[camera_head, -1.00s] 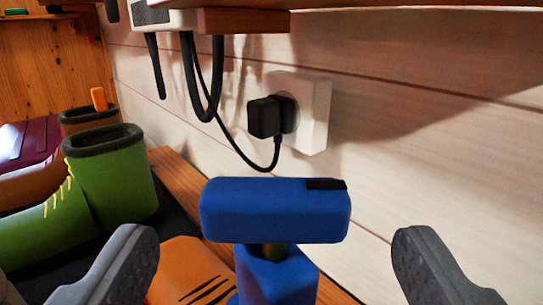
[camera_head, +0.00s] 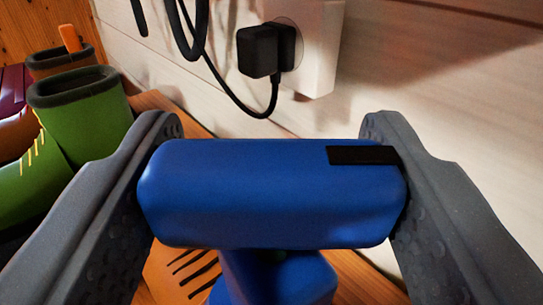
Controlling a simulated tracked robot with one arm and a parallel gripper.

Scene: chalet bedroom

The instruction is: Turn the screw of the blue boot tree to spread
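The blue boot tree (camera_head: 275,280) stands upright in the lower middle, with its wide blue crossbar handle (camera_head: 265,200) on top. The handle has a black mark near its right end. My gripper (camera_head: 270,165) has one grey finger at each end of the handle. The left finger overlaps the handle's left end and the right finger lies against its right end, so the handle fills the space between them. The screw between handle and body is mostly hidden under the handle.
A pale wall with a white socket (camera_head: 318,50) and black plug (camera_head: 262,50) is close behind; its black cable (camera_head: 225,90) hangs down. A green boot (camera_head: 85,120) and a brown boot (camera_head: 48,60) with an orange piece stand at left. A wooden ledge runs along the wall.

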